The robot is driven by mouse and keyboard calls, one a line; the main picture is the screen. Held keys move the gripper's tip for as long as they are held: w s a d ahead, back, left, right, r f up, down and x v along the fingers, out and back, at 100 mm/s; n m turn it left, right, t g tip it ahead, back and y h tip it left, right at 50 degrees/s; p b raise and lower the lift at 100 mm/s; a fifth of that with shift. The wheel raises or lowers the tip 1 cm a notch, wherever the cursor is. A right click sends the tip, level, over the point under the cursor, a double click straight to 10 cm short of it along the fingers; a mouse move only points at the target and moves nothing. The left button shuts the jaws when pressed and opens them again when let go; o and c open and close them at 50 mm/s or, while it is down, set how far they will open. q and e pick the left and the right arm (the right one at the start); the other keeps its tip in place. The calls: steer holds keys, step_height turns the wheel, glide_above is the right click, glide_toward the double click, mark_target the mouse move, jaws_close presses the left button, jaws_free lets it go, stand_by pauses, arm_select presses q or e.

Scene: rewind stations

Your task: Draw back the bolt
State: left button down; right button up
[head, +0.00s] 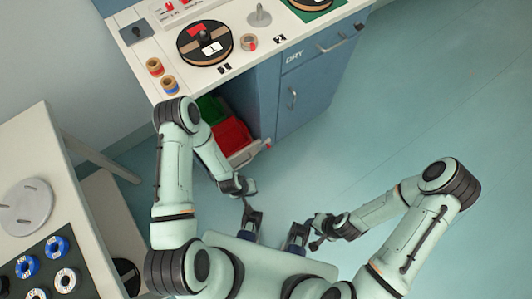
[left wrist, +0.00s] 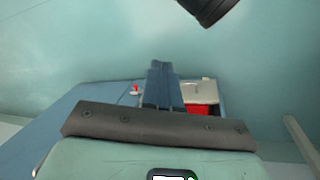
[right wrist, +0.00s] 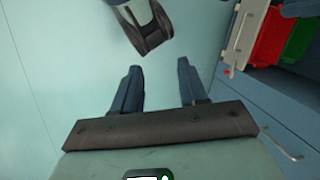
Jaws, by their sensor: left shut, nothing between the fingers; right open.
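A small red-tipped part (head: 267,142), which may be the bolt, sits at the front end of a pale tray in the open bay of the blue cabinet. It also shows as a small red spot in the left wrist view (left wrist: 136,88) and the right wrist view (right wrist: 228,72); its exact shape and position are too small to tell. My left gripper (head: 252,220) is shut and empty over the floor, below and apart from the tray; its fingers meet in the left wrist view (left wrist: 162,85). My right gripper (head: 298,236) is open and empty, with its fingers apart in the right wrist view (right wrist: 158,82).
Red (head: 232,138) and green (head: 209,108) bins sit in the bay. The cabinet (head: 305,95) has a door and drawer with handles; reels stand on its white top. A pale table (head: 75,195) with a disc and spools stands left. The floor (head: 430,110) at right is clear.

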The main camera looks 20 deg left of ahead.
arm_select(q)
steer(key=w+a+f+n+t+y+b, duration=0.1)
steer(key=w+f+n+t+y+b, duration=0.1)
steer(key=w+f+b, duration=0.4)
steer(key=w+a+f+n+t+y+b, duration=0.1)
steer(key=w+f+b, duration=0.5)
steer(key=w+f, duration=0.9)
step_height(320, 180, down, 2)
steer(key=shift+w+a+f+n+t+y, duration=0.1)
steer(key=shift+w+a+n+t+y, duration=0.35)
steer(key=shift+n+t, duration=0.75)
arm_select(e)
steer(key=w+d+f+t, duration=0.1)
steer(key=w+f, duration=0.2)
steer(key=f, duration=0.4)
steer(key=w+d+f+t+h, duration=0.1)
steer(key=w+d+f, duration=0.1)
steer(key=w+f, duration=0.2)
step_height(320, 180, down, 3)
steer(key=shift+r+m+t, duration=0.1)
steer(key=shift+m+t, duration=0.2)
arm_select(q)
steer(key=shift+s+f, duration=0.1)
arm_select(e)
steer(key=shift+w, duration=0.15)
